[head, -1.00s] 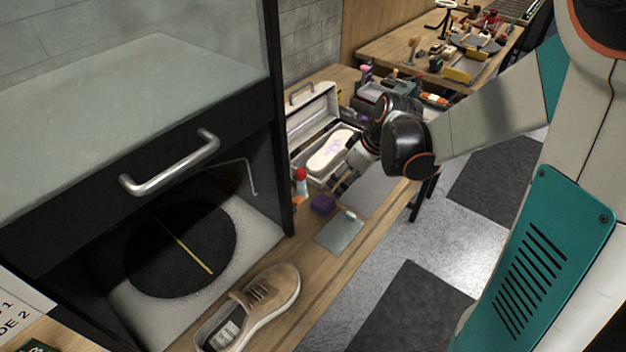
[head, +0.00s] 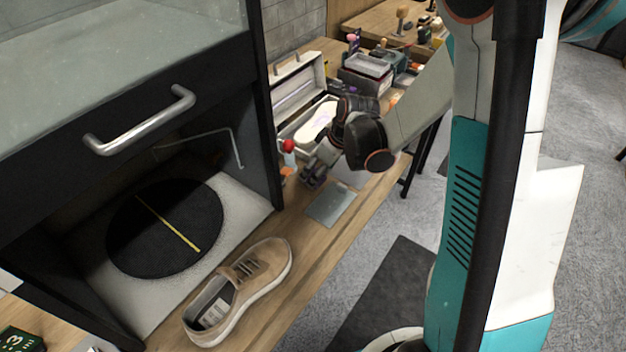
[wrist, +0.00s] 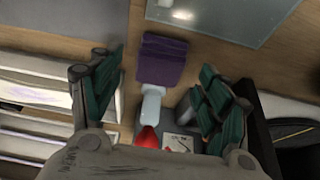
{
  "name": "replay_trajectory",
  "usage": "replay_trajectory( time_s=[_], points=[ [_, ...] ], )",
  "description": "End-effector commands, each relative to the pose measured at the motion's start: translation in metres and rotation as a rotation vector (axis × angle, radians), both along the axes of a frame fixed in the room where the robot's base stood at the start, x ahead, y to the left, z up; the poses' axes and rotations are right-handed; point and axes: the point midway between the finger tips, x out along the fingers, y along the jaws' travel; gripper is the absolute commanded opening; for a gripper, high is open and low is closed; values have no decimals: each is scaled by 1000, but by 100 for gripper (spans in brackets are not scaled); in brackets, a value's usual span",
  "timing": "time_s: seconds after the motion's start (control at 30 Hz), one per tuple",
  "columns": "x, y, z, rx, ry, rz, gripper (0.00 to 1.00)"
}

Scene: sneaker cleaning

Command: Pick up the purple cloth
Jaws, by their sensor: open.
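The purple cloth (wrist: 163,60) is a small folded pad lying on the wooden table, seen in the wrist view at the upper middle. My gripper (wrist: 160,85) is open, with its two green-padded fingers on the left and right of the cloth's near end, and nothing is held. In the head view my gripper (head: 310,178) hangs low over the table, left of my wrist. The cloth is hidden there behind the gripper.
A bottle with a red top (head: 288,147) stands beside the gripper. A glassy plate (head: 331,205) lies in front of it, and a tan sneaker (head: 240,285) farther forward. An open white case (head: 298,90) is behind. The black cabinet (head: 262,110) stands at left.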

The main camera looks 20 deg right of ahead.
Motion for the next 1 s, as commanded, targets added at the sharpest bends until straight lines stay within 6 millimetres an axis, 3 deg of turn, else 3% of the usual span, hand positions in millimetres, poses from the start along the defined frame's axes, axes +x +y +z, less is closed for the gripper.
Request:
replay_trajectory(
  time_s=[0.1, 0.37, 0.53, 0.57, 1.0],
  points=[
    [5, 3, -17, 0, 0, 1, 70],
    [6, 4, -18, 0, 0, 0, 70],
    [6, 4, -18, 0, 0, 0, 31],
    [6, 4, -18, 0, 0, 0, 30],
    [6, 4, -14, 0, 0, 0, 30]
  ],
)
